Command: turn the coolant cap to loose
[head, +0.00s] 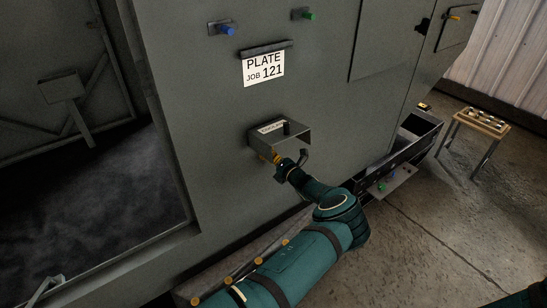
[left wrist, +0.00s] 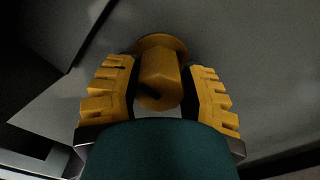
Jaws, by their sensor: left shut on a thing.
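The coolant cap (left wrist: 160,72) is a yellow knob with a round flange behind it and a dark mark on its near face, set against a grey surface in the left wrist view. My left gripper (head: 271,156) is shut on it, with one yellow ribbed finger on each side. In the head view they are under a small grey hooded box (head: 294,136) with a label on top, on the grey cabinet front. My right gripper is not in view.
A plate reading "PLATE JOB 121" (head: 263,68) is above, with a blue knob (head: 227,29) and a green knob (head: 308,15). An open dark drawer or tray (head: 411,142) juts out at right. A small wooden-topped stool (head: 482,122) stands beyond.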

